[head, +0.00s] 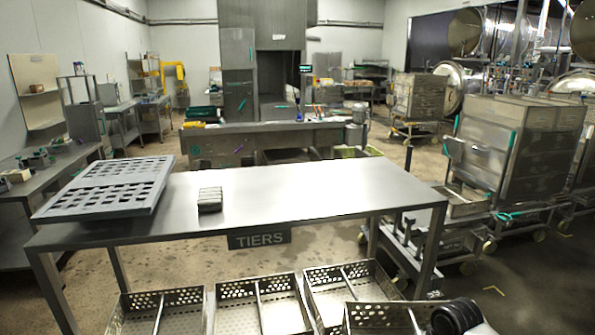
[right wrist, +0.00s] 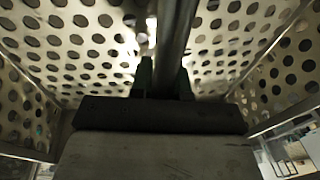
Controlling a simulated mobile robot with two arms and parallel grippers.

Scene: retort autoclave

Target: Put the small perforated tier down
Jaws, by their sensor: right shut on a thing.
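The small perforated tier (head: 375,316) is a shallow metal tray with round holes and a bar across it. It shows at the bottom edge of the head view, partly cut off, beside my right arm. In the right wrist view, the perforated floor and walls of the tier (right wrist: 75,45) surround my right gripper (right wrist: 166,78), which is shut on its central bar (right wrist: 175,35). Whether the tier touches anything below cannot be told. My left gripper is in neither view.
Several similar perforated trays (head: 268,283) stand low in front of the steel table (head: 290,190), which bears a "TIERS" sign (head: 259,240). A large slotted grey tray (head: 158,165) and a small dark stack (head: 210,207) lie on it. Its right half is clear.

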